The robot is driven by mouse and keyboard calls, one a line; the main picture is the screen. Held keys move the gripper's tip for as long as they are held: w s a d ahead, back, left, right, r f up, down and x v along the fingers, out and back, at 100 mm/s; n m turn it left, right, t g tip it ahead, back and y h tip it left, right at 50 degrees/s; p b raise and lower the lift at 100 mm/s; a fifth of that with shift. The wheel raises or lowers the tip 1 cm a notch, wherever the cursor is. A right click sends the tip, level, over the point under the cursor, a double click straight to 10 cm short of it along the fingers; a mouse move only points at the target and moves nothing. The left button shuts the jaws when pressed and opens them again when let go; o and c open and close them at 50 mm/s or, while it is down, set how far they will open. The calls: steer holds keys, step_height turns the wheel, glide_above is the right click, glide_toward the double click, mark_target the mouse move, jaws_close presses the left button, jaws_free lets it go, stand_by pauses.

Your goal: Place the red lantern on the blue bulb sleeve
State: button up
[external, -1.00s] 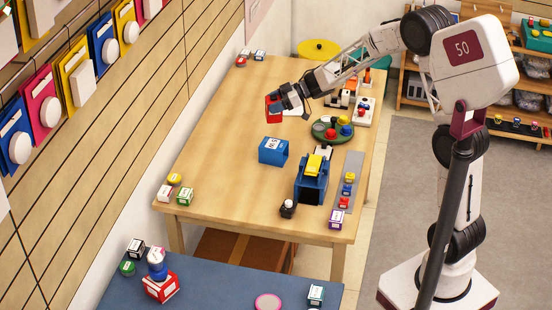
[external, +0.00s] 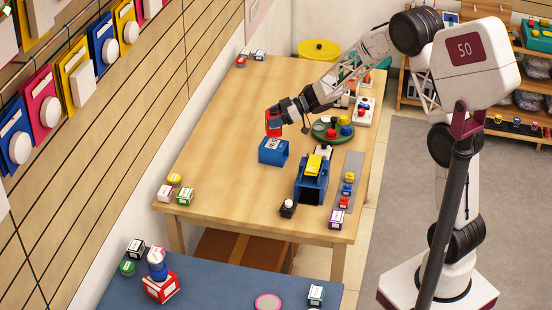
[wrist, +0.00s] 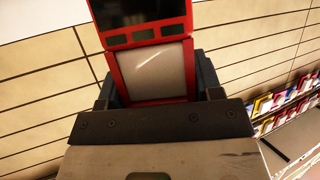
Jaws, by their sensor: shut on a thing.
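The red lantern (external: 272,127) is in my gripper (external: 278,113), above the wooden table in the external view. In the wrist view, the red lantern (wrist: 150,72) shows a red frame, a pale panel and dark panels. My gripper (wrist: 160,88) is shut on it, with dark fingers at both sides. A blue block-shaped thing with a white label (external: 273,151), which looks like the blue bulb sleeve, stands on the table just below the lantern. The lantern appears close above its far edge; I cannot tell whether they touch.
A blue housing with a yellow top (external: 311,184) stands right of the sleeve. A green round tray (external: 331,139) with small coloured parts lies behind it. A grey strip (external: 349,170) with several small parts is at the right.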

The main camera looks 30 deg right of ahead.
steer(key=shift+f, duration=1.8)
steer(key=shift+f, duration=0.15)
steer(key=o, duration=1.2)
steer(key=shift+d, duration=0.15)
steer(key=v, duration=1.2)
